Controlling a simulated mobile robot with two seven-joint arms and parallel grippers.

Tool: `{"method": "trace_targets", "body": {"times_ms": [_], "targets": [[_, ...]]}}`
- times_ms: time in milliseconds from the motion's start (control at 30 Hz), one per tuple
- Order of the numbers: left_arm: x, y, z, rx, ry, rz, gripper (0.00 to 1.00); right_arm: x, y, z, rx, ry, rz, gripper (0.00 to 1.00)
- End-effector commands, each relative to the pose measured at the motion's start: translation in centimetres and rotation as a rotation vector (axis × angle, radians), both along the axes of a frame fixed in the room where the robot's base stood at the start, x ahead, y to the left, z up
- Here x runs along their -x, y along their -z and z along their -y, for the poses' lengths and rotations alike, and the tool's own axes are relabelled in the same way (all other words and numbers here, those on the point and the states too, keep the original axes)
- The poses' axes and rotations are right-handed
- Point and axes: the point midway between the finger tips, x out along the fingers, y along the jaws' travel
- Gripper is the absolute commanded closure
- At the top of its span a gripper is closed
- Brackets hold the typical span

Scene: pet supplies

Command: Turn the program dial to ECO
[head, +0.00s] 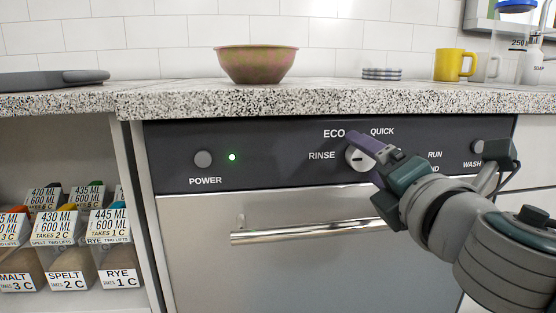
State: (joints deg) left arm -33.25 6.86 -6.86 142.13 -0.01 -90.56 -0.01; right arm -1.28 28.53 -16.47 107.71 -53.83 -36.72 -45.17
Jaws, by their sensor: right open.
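The program dial (355,159) is a small pale round knob on the dark control panel (270,140) of a dishwasher. A dark mark shows on its face, but I cannot tell which label it points to. The ECO label (334,133) is at its upper left, RINSE (321,156) at its left and QUICK (382,131) at its upper right. My right gripper (358,145) is open, with its purple finger in front of the dial's upper right part. I cannot tell whether it touches the dial. The arm hides some labels on the right. My left gripper is not in view.
A steel handle bar (300,232) sticks out below the panel. A POWER button (203,159) and a lit green light (232,157) are at the left. The speckled counter edge (250,105) overhangs above, with a brown bowl (256,64) and yellow mug (453,64) on it.

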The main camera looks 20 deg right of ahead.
Motion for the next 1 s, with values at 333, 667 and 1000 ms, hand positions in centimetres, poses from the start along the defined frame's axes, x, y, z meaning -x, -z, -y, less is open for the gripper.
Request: {"method": "trace_targets", "body": {"times_ms": [333, 667, 1000], "targets": [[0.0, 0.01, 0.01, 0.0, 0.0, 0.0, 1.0, -0.1, 0.02, 0.01, -0.001, 0.0, -0.001, 0.28], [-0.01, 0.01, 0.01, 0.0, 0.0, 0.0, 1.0, -0.08, 0.02, 0.0, -0.001, 0.0, -0.001, 0.65], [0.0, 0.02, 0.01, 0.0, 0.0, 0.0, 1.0, -0.08, 0.03, 0.01, -0.001, 0.0, -0.001, 1.0]]}}
